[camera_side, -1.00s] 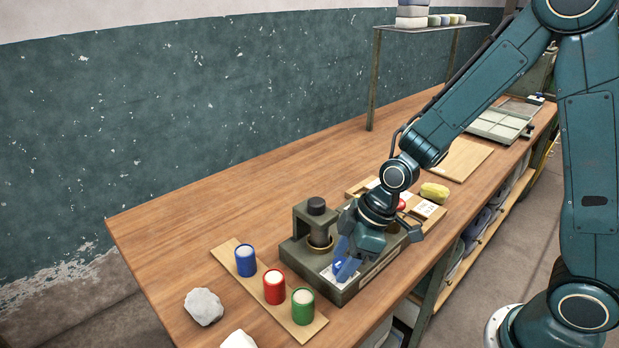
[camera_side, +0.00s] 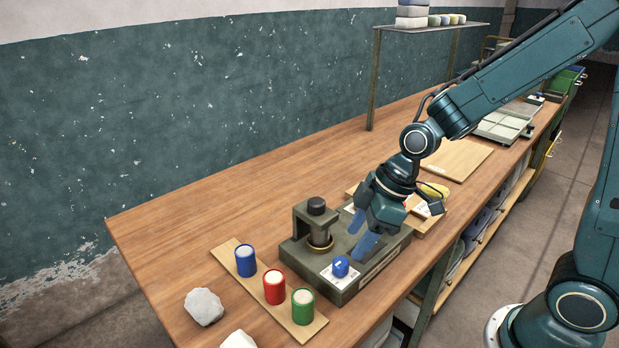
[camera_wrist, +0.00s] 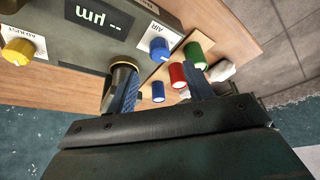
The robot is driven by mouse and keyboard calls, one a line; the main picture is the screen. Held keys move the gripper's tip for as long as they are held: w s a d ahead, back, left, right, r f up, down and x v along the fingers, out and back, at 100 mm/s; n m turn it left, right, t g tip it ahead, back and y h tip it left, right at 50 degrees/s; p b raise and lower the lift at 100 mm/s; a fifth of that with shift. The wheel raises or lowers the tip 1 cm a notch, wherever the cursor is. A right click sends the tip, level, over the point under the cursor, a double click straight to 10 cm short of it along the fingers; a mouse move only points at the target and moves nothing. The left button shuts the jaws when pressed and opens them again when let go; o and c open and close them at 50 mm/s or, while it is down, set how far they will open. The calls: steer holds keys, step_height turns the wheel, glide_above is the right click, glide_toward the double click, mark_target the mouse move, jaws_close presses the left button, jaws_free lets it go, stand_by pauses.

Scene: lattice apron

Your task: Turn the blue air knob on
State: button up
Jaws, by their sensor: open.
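The blue air knob (camera_side: 341,266) sits on a white plate at the near left end of the grey-green gauge unit (camera_side: 296,255). A pale mark shows on its top. In the wrist view the blue knob (camera_wrist: 159,48) stands beside the label "AIR", with a light mark near its lower edge. The display (camera_wrist: 92,14) shows "µm --". My gripper (camera_side: 361,240), with blue fingers, is open and empty above the unit, to the right of the knob and apart from it. Its two fingers also show in the wrist view (camera_wrist: 162,84).
A wooden board (camera_side: 250,292) with blue, red and green cylinders lies left of the unit. A black-topped post (camera_side: 317,206) rises from the unit beside my fingers. A yellow knob (camera_wrist: 18,50) is labelled "ADJUST".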

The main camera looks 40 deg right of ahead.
steer(key=v, duration=0.7)
steer(key=shift+r, duration=0.25)
steer(key=shift+s, duration=0.1)
steer(key=s+d+r+m+t+h, duration=0.1)
steer(key=s+d+r+m, duration=0.1)
steer(key=s, duration=0.4)
steer(key=s+d+r+m+t+h, duration=0.1)
steer(key=s+d+r+m+h, duration=0.1)
steer(key=s+r+m, duration=0.3)
steer(key=shift+s+d+m, duration=0.65)
steer(key=shift+s+m, duration=0.35)
steer(key=shift+m, duration=0.1)
